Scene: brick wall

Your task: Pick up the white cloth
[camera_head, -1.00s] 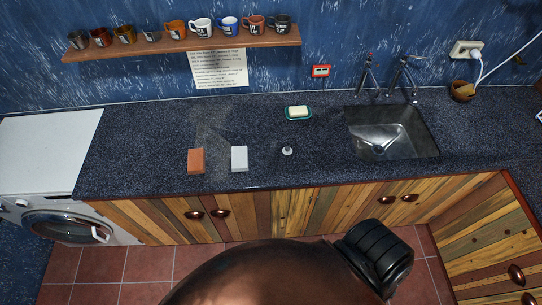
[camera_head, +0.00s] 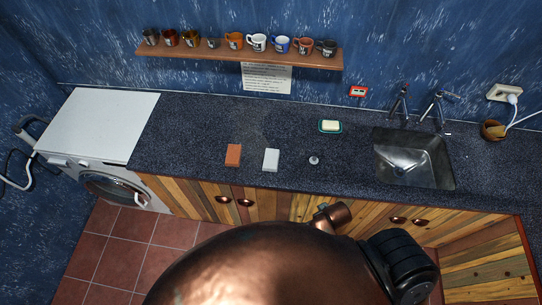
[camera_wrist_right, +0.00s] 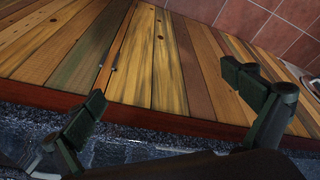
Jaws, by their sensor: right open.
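A pale, flat-sided rectangular piece (camera_head: 271,160) lies near the front edge of the dark speckled counter (camera_head: 200,125) in the head view. It is the nearest match to the white cloth, but I cannot tell if it is cloth. My right gripper (camera_wrist_right: 165,98) is open in the right wrist view, with its two dark fingers wide apart and nothing between them. The wooden cabinet fronts and a strip of counter edge lie beyond the fingers. The pale piece is not in the wrist view. Neither gripper shows in the head view.
An orange-brown block (camera_head: 233,155) lies left of the pale piece and a small round knob-like item (camera_head: 314,160) right of it. A soap dish (camera_head: 330,126), sink (camera_head: 415,158) and washing machine (camera_head: 100,125) flank them. Mugs stand on the wall shelf (camera_head: 240,53).

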